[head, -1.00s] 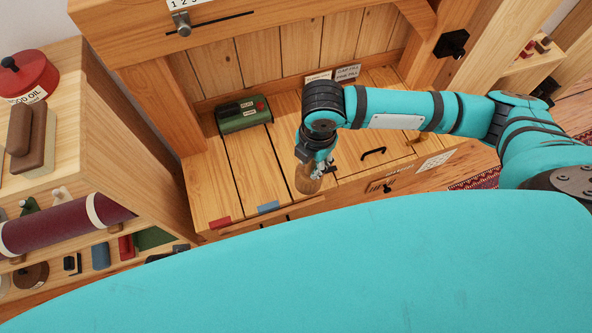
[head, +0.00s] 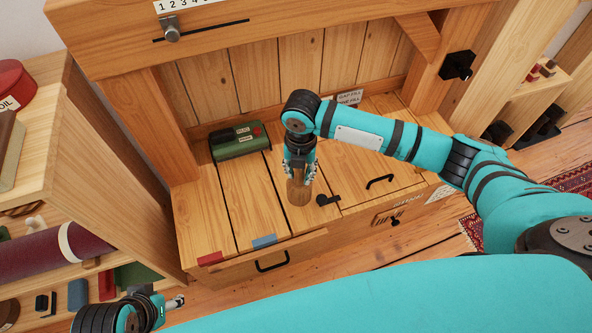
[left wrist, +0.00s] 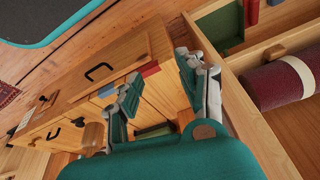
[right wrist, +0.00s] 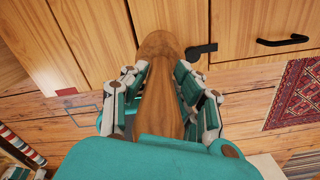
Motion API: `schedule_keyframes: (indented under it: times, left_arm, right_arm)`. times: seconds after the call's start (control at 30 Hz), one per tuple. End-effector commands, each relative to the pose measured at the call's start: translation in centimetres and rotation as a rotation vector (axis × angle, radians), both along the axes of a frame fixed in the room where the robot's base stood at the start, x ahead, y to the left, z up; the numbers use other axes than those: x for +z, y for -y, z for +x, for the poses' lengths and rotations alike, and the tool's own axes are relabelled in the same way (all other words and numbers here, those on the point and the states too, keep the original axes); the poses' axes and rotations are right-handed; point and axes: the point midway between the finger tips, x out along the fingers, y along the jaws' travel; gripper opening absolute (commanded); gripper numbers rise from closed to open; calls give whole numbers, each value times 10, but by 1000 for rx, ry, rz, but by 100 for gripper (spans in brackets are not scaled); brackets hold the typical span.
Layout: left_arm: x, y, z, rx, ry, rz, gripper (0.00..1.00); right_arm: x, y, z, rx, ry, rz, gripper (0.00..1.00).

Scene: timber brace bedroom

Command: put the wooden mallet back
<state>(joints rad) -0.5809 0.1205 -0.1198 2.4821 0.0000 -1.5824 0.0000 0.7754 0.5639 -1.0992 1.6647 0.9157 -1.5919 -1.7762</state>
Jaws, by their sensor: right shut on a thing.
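The wooden mallet (head: 298,191) is a brown, rounded wooden piece over the bench top. My right gripper (head: 300,172) points down and is shut on it. In the right wrist view the mallet (right wrist: 158,90) runs between the fingers, with its rounded far end towards the planks. I cannot tell whether that end touches the bench. The bench top (head: 250,200) is pale planks. My left gripper (head: 176,302) is low at the left, in front of the bench. In the left wrist view its fingers (left wrist: 160,90) are apart with nothing between them.
A green box (head: 238,140) stands at the back left of the bench. A black latch (head: 327,200) is close beside the mallet, and a black handle (head: 380,181) lies to its right. Red (head: 210,258) and blue (head: 264,241) tabs mark the front edge. A shelf unit (head: 110,190) stands left.

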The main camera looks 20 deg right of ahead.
Motion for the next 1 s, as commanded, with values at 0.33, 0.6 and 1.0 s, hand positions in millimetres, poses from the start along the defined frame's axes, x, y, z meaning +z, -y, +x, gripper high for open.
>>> schedule_keyframes:
  times: [0.33, 0.6, 1.0]
  left_arm:
    - [-6, 5, 18, -7, 82, -17, 40]
    - [8, 21, 66, -26, 320, -67, 40]
    - [22, 27, 86, -34, 431, -91, 40]
  right_arm:
    - [-4, 2, 39, -1, 1, 2, 0]
    - [-29, 3, 39, 0, 0, 1, 0]
    - [-38, 3, 39, 0, 0, 1, 0]
